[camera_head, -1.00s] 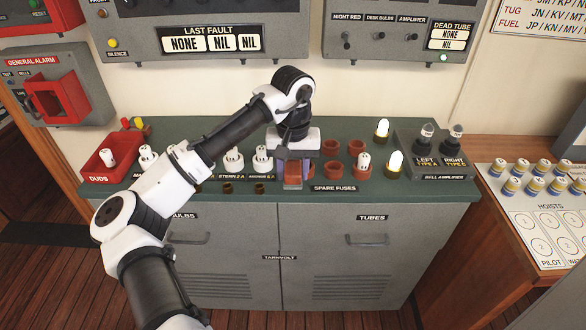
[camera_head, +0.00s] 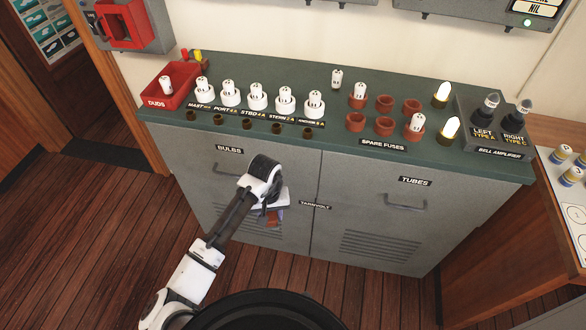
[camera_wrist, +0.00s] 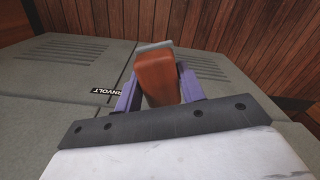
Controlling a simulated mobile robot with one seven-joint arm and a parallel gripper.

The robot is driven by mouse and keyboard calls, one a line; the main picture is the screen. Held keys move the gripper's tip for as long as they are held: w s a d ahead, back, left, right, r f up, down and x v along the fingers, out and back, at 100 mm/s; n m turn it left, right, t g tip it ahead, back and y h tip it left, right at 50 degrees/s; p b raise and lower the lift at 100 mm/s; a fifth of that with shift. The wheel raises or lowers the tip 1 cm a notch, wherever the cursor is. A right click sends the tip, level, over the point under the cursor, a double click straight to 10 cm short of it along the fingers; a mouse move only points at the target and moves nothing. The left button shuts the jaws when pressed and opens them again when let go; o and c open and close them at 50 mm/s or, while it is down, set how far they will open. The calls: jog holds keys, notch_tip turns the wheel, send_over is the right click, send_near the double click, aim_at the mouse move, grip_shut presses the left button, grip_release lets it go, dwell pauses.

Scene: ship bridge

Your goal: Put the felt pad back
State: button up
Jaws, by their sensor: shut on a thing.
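My gripper (camera_head: 272,212) hangs in front of the cabinet doors, below the counter's front edge. Its purple fingers are shut on a reddish-brown block with a thin grey layer at its far end, which looks like the felt pad (camera_wrist: 157,76). In the wrist view the block lies between the two fingers (camera_wrist: 160,92), clear of the cabinet front as far as I can tell. In the head view the pad (camera_head: 275,217) shows only as a small reddish patch under the gripper. I cannot make out a marked resting place for it.
The green counter (camera_head: 300,105) holds a red duds tray (camera_head: 178,88), a row of white fuses (camera_head: 257,97), brown spare-fuse cups (camera_head: 384,126), lit bulbs (camera_head: 449,130) and two amplifier tubes (camera_head: 513,121). The wooden floor (camera_head: 90,220) to the left is clear.

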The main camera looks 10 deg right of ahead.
jog(key=a+f+n, duration=0.1)
jog(key=a+f, duration=0.4)
jog(key=f, duration=0.4)
jog(key=shift+a+f, duration=0.2)
jog(key=shift+a, duration=0.2)
